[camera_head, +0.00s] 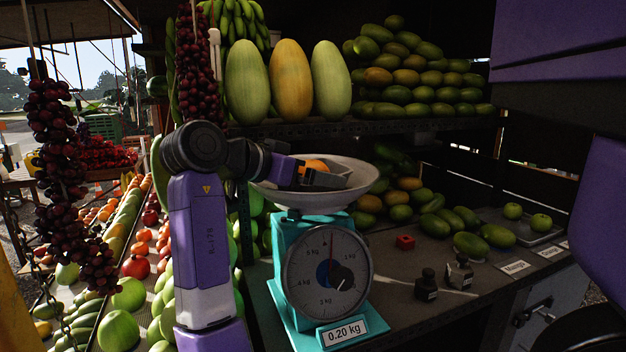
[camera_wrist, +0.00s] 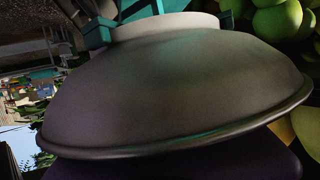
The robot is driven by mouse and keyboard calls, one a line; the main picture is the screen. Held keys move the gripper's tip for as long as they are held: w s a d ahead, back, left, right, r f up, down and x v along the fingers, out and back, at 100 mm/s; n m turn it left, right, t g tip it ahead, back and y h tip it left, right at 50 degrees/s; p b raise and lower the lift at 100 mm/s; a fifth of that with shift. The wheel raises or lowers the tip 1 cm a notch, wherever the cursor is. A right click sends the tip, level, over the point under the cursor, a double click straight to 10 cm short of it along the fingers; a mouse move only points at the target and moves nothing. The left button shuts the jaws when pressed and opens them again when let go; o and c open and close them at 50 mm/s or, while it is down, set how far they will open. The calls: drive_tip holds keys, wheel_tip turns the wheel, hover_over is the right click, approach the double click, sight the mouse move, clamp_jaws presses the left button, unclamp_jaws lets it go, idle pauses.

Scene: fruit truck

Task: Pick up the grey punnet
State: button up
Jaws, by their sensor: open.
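My gripper (camera_head: 328,177) is at the pale weighing bowl (camera_head: 272,195) on the teal scale, with its end over the bowl. Its fingers are small and dark here, and I take it as open. An orange fruit (camera_head: 317,165) shows behind it. I cannot clearly make out a grey punnet in the bowl; a grey shape there merges with my gripper. A shallow grey tray (camera_head: 541,240) with two green fruits stands on the right of the counter. The wrist view shows the outside of the bowl (camera_wrist: 170,90) very close, upside down, and no fingers.
The teal scale (camera_head: 285,262) reads 0.20 kg. A red cube (camera_head: 405,242) and two dark weights (camera_head: 427,285) stand on the counter right of it. Mangoes lie behind. Large melons (camera_head: 291,80) stand on the shelf above. Hanging red fruit (camera_head: 65,170) is at the left.

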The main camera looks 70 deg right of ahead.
drive_tip(key=shift+s+d+f, duration=0.2)
drive_tip(key=shift+d, duration=0.15)
